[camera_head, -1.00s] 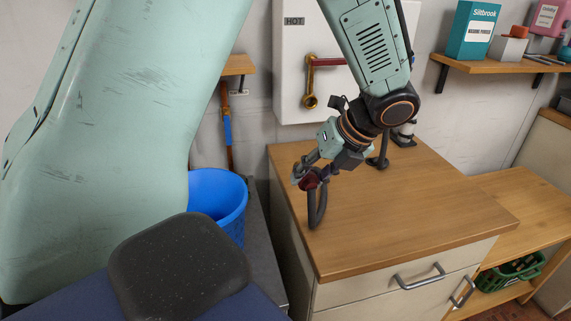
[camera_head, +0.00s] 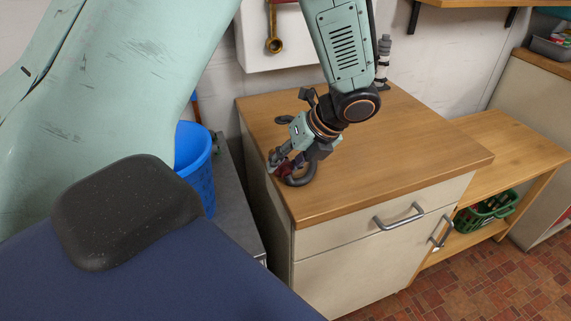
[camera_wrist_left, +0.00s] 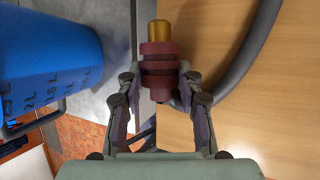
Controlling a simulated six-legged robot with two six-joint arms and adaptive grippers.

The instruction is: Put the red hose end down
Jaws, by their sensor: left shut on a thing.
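The red hose end (camera_wrist_left: 159,66), red-collared with a brass tip, is between the fingers of my left gripper (camera_wrist_left: 160,92) in the left wrist view. My left gripper (camera_head: 277,168) is shut on it, low by the left edge of the wooden worktop (camera_head: 390,150) in the head view. The red end (camera_head: 284,169) is partly hidden by the fingers there. The grey hose (camera_head: 304,179) curls beside the gripper near the worktop; it also shows in the left wrist view (camera_wrist_left: 249,62). I cannot tell whether the red end touches the wood. My right gripper is not in view.
A blue bucket (camera_head: 197,172) stands left of the worktop, across a narrow strip. A brass tap (camera_head: 273,44) is on the wall panel behind. A green basket (camera_head: 486,210) sits on the low shelf at right. The worktop's middle and right are clear.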

